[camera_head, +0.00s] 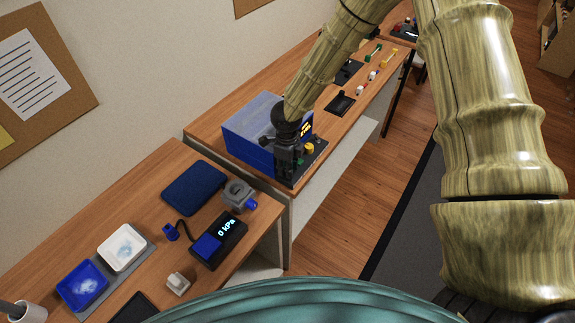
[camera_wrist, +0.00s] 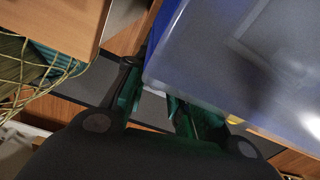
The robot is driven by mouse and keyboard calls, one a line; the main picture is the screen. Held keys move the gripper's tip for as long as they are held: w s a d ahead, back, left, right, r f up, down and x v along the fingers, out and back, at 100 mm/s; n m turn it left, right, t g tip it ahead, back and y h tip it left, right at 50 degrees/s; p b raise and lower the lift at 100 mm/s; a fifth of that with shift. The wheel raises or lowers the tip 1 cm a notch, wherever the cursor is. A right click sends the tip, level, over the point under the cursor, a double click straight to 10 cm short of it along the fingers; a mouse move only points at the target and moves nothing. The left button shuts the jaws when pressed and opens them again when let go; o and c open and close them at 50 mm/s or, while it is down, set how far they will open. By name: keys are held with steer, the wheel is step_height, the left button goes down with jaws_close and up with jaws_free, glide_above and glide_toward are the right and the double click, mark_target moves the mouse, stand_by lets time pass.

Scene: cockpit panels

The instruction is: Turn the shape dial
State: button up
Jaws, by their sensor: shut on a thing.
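A blue box-shaped instrument (camera_head: 252,132) stands on the wooden bench, with a lit display (camera_head: 306,128) showing yellow marks. A dark control panel (camera_head: 312,163) lies at its front, with a yellow knob (camera_head: 309,148) and a small green part (camera_head: 299,160). My gripper (camera_head: 286,170) points down at the panel's left part, beside the yellow knob. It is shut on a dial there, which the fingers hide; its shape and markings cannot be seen. In the wrist view my gripper's dark fingers (camera_wrist: 158,108) reach down next to the instrument's pale blue top (camera_wrist: 235,60).
Farther along lie a black tray (camera_head: 340,103) and coloured parts. Open floor lies right.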

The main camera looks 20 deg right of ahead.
steer(key=o, duration=1)
step_height(320, 180, up, 12)
steer(key=shift+s+a+r, duration=0.1)
steer(key=shift+s, duration=0.05)
stand_by(0.6)
